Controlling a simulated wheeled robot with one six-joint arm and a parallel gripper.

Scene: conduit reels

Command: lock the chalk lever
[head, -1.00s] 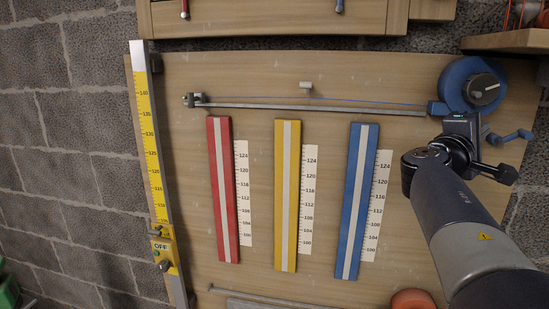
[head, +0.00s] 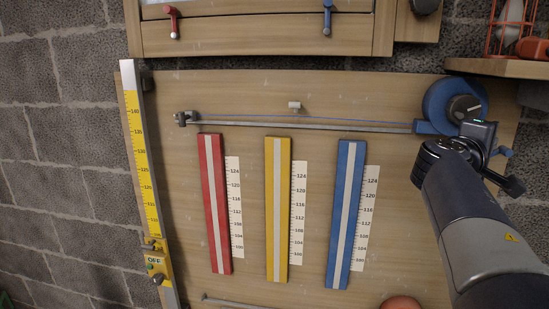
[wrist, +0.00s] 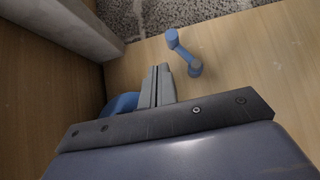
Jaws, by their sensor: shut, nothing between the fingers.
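The blue chalk reel (head: 440,98) is mounted at the upper right of the wooden board. A dark round knob with a pale mark (head: 463,107) is on its face. A blue cranked lever (head: 504,153) shows just right of my arm, and also in the wrist view (wrist: 184,52). I cannot tell whether this is the chalk lever or how it is set. My gripper is shut and empty in the wrist view (wrist: 161,70), its fingers left of the blue crank and apart from it. In the head view my wrist hides the fingers and the reel's lower right.
A blue line runs above a grey rail (head: 300,124) to a bracket (head: 186,118). Red (head: 215,205), yellow (head: 277,210) and blue (head: 345,215) strips lie below. A wooden shelf (head: 495,67) with a red wire basket juts out above the reel.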

